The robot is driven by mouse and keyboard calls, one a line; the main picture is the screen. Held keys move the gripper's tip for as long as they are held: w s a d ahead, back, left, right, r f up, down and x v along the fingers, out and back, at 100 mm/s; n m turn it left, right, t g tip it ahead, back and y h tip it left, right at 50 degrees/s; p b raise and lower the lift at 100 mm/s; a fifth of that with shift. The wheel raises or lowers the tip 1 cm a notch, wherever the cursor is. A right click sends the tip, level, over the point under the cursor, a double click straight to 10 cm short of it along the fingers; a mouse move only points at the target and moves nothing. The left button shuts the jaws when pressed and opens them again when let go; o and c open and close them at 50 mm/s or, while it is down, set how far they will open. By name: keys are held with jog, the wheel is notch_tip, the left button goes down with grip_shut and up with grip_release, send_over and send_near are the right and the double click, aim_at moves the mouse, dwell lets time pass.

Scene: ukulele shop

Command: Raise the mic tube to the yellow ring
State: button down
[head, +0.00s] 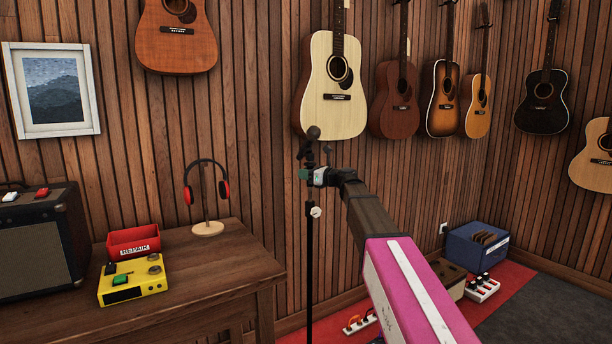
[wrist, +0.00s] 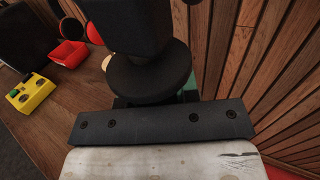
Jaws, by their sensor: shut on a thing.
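A thin black mic stand (head: 309,265) rises in front of the wood wall, with a pale clamp knob (head: 316,212) partway up. A dark microphone (head: 313,132) sits at its top, tilted. My gripper (head: 307,174) is shut on the mic tube just below the microphone and above the knob. The tube is mostly hidden by the fingers there. In the wrist view a dark rounded part fills the top middle, and the fingertips are largely hidden behind it. I cannot make out a yellow ring in either view.
A wooden table (head: 225,262) stands left of the stand, bearing red headphones (head: 188,194) on a holder, a red box (head: 133,242), a yellow pedal (head: 133,284) and an amplifier (head: 38,245). A cream guitar (head: 327,100) hangs behind the microphone.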

notch_tip(320, 180, up, 16)
jog(key=shift+f, duration=0.1)
dwell(0.4)
jog(key=c, duration=0.8)
grip_release()
jog(key=shift+c, duration=0.2)
jog(key=v, duration=1.1)
